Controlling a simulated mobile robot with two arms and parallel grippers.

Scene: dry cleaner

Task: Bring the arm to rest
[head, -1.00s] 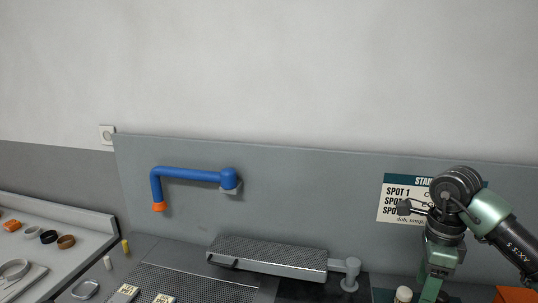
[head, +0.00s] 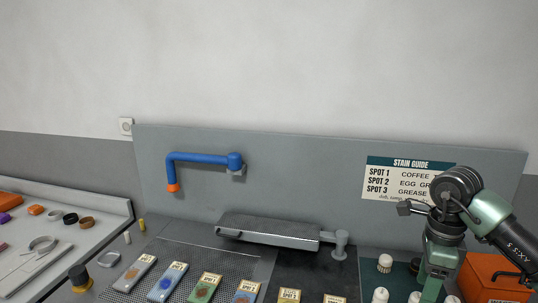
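One green and black arm of mine, the right one, comes in from the right edge in the head view. Its wrist (head: 444,238) points downward in front of the stain guide sign, over the right end of the bench. Its fingertips lie at or below the bottom edge of the picture, so I cannot see whether that gripper is open or shut, or whether it holds anything. My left arm and gripper do not show.
Several labelled stain swatches (head: 207,287) lie along the bench front. A perforated sleeve board (head: 268,230) stands behind them. White-topped bottles (head: 385,263) and an orange box (head: 497,279) flank the wrist. A tray (head: 98,238) with small items is at left. A blue pipe (head: 203,158) juts from the panel.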

